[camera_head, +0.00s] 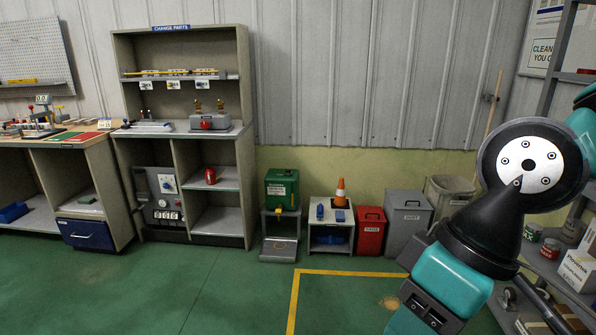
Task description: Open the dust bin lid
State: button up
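The dust bin (408,220) is a grey bin with a small dark label, standing on the floor against the back wall, right of centre. Its grey lid (408,198) is on top and looks closed. My teal and black arm crosses the right side of the picture, in front of and to the right of the bin. The arm covers part of the floor near the bin's lower right. No gripper fingers show in this view.
A red lidded bin (370,232) stands just left of the dust bin, and an open beige bin (447,192) stands to its right. A small stand (331,217) with an orange cone (340,192) is further left. Shelving (552,262) fills the right edge.

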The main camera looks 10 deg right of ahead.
aim_at(400, 199)
jog(key=z, duration=0.15)
jog(key=i, duration=2.05)
jog(key=z, duration=0.55)
jog(key=i, duration=2.25)
jog(key=z, duration=0.35)
